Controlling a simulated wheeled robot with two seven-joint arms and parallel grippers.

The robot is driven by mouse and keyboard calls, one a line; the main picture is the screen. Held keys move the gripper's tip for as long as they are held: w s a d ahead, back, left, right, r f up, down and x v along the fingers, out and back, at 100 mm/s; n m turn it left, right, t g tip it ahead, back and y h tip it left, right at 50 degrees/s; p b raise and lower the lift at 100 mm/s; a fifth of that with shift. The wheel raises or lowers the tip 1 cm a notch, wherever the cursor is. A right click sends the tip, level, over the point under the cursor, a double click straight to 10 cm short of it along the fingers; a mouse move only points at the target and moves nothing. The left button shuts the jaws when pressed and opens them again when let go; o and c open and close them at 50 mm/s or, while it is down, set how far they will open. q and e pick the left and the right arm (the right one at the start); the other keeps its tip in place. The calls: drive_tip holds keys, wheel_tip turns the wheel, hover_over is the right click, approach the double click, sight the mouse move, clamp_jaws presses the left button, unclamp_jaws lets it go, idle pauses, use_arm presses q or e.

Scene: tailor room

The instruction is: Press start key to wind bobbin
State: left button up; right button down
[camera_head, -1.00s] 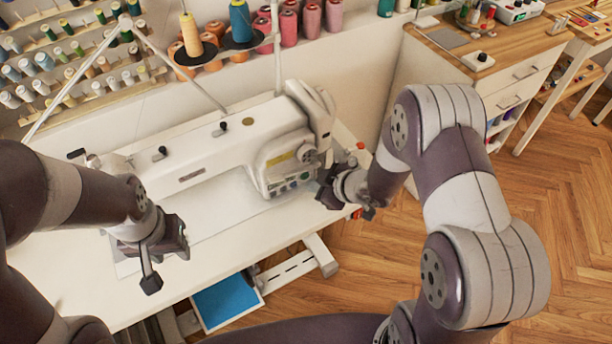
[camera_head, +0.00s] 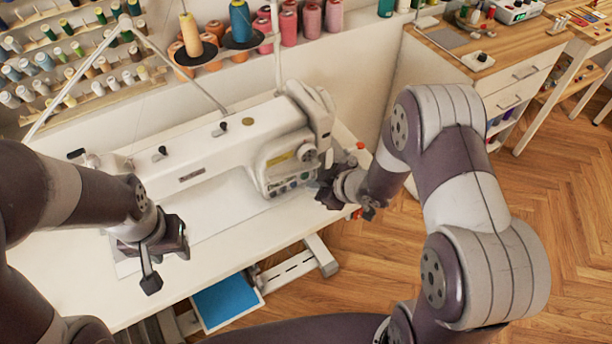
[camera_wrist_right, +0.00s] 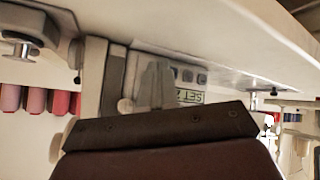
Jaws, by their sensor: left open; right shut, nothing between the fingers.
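The white sewing machine (camera_head: 215,150) stands on the white table. Its control panel (camera_head: 290,183) is on the right end of the head, with several small keys. In the right wrist view, dark keys (camera_wrist_right: 188,76) and a display (camera_wrist_right: 190,96) with turned lettering show. My right gripper (camera_head: 324,190) is shut and empty, close to the panel's right side. My left gripper (camera_head: 166,262) is open and empty above the table's front left. I cannot make out the bobbin.
Thread cones (camera_head: 191,36) stand on a stand behind the machine, with spool racks at the back left. A wooden-topped cabinet (camera_head: 470,50) is at the right. A blue pad (camera_head: 228,300) lies below the table's front edge. The front of the table (camera_head: 70,275) is mostly clear.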

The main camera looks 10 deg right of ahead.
drive_tip(key=shift+w, duration=0.15)
idle(0.3)
drive_tip(key=shift+w+a, duration=0.15)
drive_tip(key=shift+w, duration=0.15)
